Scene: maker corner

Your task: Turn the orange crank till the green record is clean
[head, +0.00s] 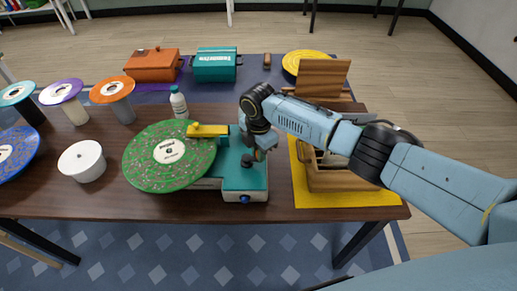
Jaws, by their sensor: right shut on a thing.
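The green record (150,170) lies flat on the left side of a teal cleaning machine (243,180). Pale and reddish specks are spread over its surface, and it has a white centre label. A yellow arm (207,131) reaches over the record's far right part. My right gripper (256,149) points down at the machine's right side and is shut on the orange crank (259,155). Only a small orange part of the crank shows; the gripper hides the rest. My left gripper is out of view.
A white bottle (179,104) stands behind the record and a white tub (82,161) to its left. Records on stands and a blue record (14,152) are further left. A wooden crate (345,181) on a yellow mat (350,200) lies under my right arm. Orange (152,66) and teal (216,66) boxes stand behind.

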